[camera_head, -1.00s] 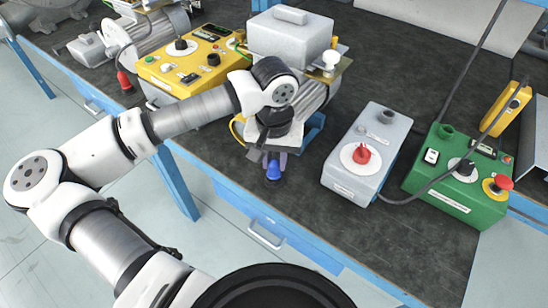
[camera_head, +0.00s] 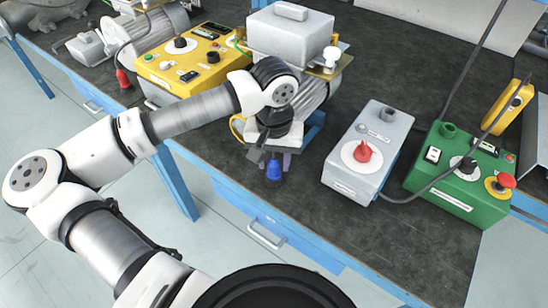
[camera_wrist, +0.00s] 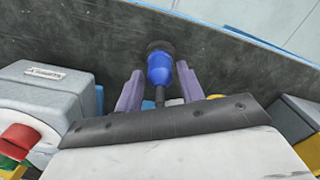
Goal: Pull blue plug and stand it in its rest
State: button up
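The blue plug (camera_head: 274,171) is at the front side of the blower, above the bench's front edge. In the wrist view the plug (camera_wrist: 159,69) has a dark far end and a dark cable or stem toward me. My gripper (camera_head: 274,162) hangs at it, with its purple fingers on either side. In the wrist view my gripper (camera_wrist: 160,68) shows a gap between each finger and the plug, so it looks open around it. The wrist partly hides where the plug is seated.
The grey box (camera_head: 345,181) with a red knob stands right of my gripper. The green box (camera_head: 438,199) with a red button stands farther right, and a cable joins them. A yellow control box (camera_head: 160,85) is at left. Bare bench (camera_head: 400,240) lies in front.

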jog(key=shift+o, duration=1)
notch_tip(320, 180, up, 14)
jog(key=b, duration=0.1)
jog(key=shift+f, duration=0.1)
